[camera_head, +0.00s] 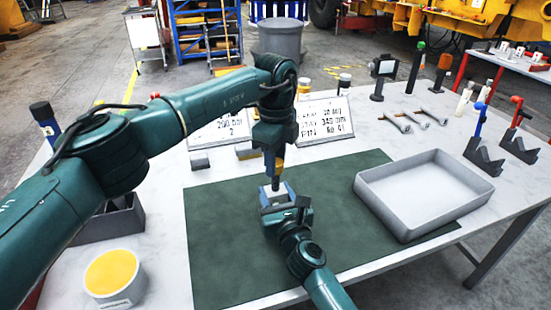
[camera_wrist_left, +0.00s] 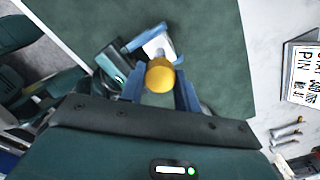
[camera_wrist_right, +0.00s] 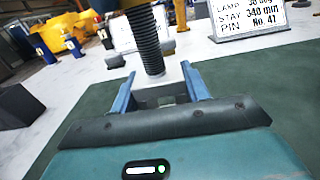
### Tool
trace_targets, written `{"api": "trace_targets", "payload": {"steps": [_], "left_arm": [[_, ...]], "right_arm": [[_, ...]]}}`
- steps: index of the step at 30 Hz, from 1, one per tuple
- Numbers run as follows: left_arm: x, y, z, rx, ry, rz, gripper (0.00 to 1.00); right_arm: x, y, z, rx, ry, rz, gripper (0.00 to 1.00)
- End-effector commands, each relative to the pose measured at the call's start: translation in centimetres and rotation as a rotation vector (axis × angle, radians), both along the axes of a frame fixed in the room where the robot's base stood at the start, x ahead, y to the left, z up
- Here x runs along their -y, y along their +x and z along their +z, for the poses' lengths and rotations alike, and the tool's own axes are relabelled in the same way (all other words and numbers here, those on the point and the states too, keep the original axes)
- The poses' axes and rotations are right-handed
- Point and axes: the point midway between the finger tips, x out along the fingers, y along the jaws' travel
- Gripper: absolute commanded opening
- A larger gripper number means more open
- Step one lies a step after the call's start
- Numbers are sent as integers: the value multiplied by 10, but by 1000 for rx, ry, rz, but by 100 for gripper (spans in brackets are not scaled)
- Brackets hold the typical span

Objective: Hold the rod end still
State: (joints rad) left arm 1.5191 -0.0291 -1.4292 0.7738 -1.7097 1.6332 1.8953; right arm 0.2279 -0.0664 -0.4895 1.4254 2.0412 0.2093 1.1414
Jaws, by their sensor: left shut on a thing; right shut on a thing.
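My left gripper (camera_head: 274,158) is above the green mat and points down. It is shut on a yellow-topped piece (camera_wrist_left: 160,75); a dark ribbed shaft (camera_wrist_right: 147,40), seemingly part of it, hangs down in the right wrist view. My right gripper (camera_head: 276,197) is low over the mat, just below the left one. It is shut on a pale grey piece (camera_wrist_right: 165,96), likely the rod end, largely hidden by the fingers; it also shows in the left wrist view (camera_wrist_left: 156,44). The shaft's lower end is close to the grey piece; I cannot tell whether they touch.
The green mat (camera_head: 225,255) lies on a pale table. A grey tray (camera_head: 425,190) stands at right, partly on the mat. Two lettered placards (camera_head: 325,119) stand behind. Wrenches (camera_head: 400,121) lie back right; a yellow-topped canister (camera_head: 112,275) stands front left. The mat's front left is clear.

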Motion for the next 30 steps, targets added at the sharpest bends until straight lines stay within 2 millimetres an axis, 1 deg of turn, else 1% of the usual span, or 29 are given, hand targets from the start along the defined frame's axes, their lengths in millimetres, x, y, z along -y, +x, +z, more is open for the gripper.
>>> {"api": "trace_targets", "payload": {"steps": [4, 5, 8, 30], "left_arm": [[0, 0, 0, 0, 0, -36, 4], [0, 0, 0, 0, 0, -64, 4], [0, 0, 0, 0, 1, -218, 4], [0, 0, -1, -1, 0, -1856, 4]], "right_arm": [[0, 0, -1, -1, 0, 0, 0], [0, 0, -1, -1, 0, 0, 0], [0, 0, -1, -1, 0, 0, 0], [0, 0, -1, -1, 0, -1, 0]]}}
